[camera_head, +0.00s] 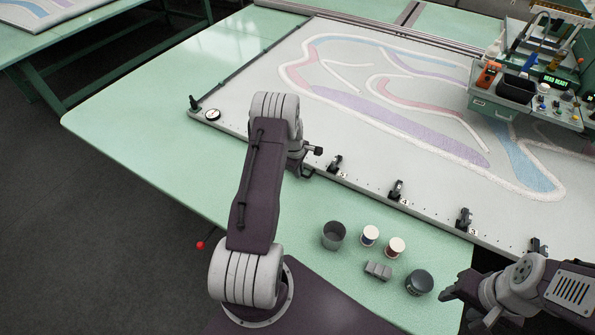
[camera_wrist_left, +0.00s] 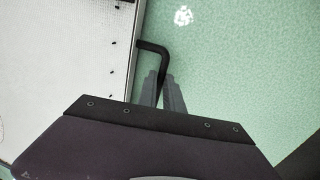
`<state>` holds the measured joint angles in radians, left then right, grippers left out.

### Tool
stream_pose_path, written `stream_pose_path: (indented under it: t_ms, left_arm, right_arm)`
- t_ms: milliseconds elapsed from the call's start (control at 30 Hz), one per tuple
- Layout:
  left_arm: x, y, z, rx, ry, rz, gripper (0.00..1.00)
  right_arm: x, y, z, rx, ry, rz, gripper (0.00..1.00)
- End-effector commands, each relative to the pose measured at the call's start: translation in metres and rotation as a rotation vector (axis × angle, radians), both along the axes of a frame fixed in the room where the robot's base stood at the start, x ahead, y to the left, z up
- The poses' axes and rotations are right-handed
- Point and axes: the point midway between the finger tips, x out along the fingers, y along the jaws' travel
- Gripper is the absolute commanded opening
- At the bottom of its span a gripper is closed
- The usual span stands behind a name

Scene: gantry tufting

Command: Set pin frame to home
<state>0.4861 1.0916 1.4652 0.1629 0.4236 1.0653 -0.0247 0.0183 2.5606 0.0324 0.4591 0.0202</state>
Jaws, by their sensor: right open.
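The pin frame (camera_head: 235,122) is a large pale panel lying on the green table, with a tufted pattern in pink, purple and blue. Several small black clamps with numbers stand along its front edge. My left gripper (camera_head: 305,168) is at this front edge, partly hidden by my arm. In the left wrist view, a bent black handle (camera_wrist_left: 152,47) sticks out from the pin frame's edge (camera_wrist_left: 130,75). The fingers of my left gripper (camera_wrist_left: 162,85) close in on both sides of this handle. My right gripper (camera_head: 466,305) is open and empty at the table's front right.
A round dial (camera_head: 212,114) and a black knob (camera_head: 194,102) sit at the frame's left corner. A tool console (camera_head: 530,105) stands over the right side. Cups, spools and a grey block (camera_head: 378,270) stand on the front table. The green table left of the frame (camera_head: 150,115) is clear.

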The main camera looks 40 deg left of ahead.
Motion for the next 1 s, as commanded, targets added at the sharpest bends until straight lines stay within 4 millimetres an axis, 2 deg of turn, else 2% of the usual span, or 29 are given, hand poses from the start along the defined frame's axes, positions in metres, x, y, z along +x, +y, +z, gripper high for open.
stream_pose_path:
  t_ms: [33, 67, 100, 433, 800, 1000]
  left_arm:
    - [0.006, 0.004, 0.007, 0.011, -0.020, 0.002, 0.22]
    - [0.006, 0.004, 0.007, 0.012, -0.020, 0.001, 0.30]
    - [0.006, 0.004, 0.007, 0.011, -0.018, 0.001, 0.33]
    - [0.002, 0.003, 0.009, 0.007, -0.009, 0.000, 0.33]
    - [-0.008, 0.000, 0.081, 0.011, -0.012, -0.001, 0.33]
    - [-0.011, -0.001, 0.093, 0.009, -0.009, 0.000, 0.33]
  right_arm:
    - [0.000, 0.000, 0.001, 0.000, 0.000, 0.000, 0.50]
    - [0.000, 0.000, 0.001, 0.000, 0.000, 0.000, 0.50]
    - [0.000, 0.000, 0.001, 0.000, 0.000, 0.000, 0.50]
    - [0.000, 0.000, 0.000, 0.000, 0.000, 0.000, 0.50]
    - [0.000, 0.000, -0.010, 0.000, 0.000, 0.000, 0.50]
    - [0.000, 0.000, -0.010, 0.000, 0.000, 0.000, 0.50]
